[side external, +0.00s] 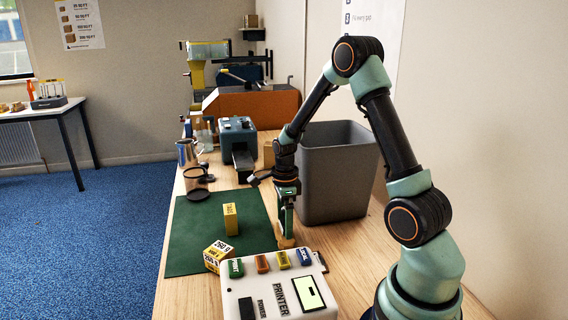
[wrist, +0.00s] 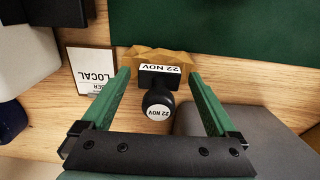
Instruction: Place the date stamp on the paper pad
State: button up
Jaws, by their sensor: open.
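The date stamp (wrist: 150,93) has a round black knob and a black base, both labelled "22 NOV". In the wrist view it stands between the two green fingers of my gripper (wrist: 157,77), with a gap on each side. A brown, angular-edged piece (wrist: 160,55) shows under or just behind it. My gripper (side external: 286,218) is open and low over the table in the side view, where the stamp is hard to make out. A white card or pad marked "LOCAL" (wrist: 92,72) lies left of the stamp; I cannot tell if it is the paper pad.
The green mat (side external: 188,250) carries a yellow block (side external: 230,219) and a "260 g" box (side external: 216,254). A white printer panel (side external: 270,290) with coloured buttons is in front. A grey bin (side external: 335,175) stands close behind my gripper. Cups and a blue machine (side external: 237,135) are farther back.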

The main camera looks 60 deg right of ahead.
aim_at(284, 208)
notch_tip(284, 208, up, 12)
jog(key=shift+r, duration=0.1)
jog(key=s+a+r+n+t, duration=0.2)
jog(key=s+a+r+n, duration=0.1)
jog(key=a+n, duration=0.6)
jog(key=s+a+r+n+t, duration=0.3)
jog(key=a+n, duration=0.5)
jog(key=n, duration=1)
jog(key=shift+s+a+r+t, duration=0.35)
jog(key=shift+s+r, duration=0.4)
jog(key=shift+r, duration=0.6)
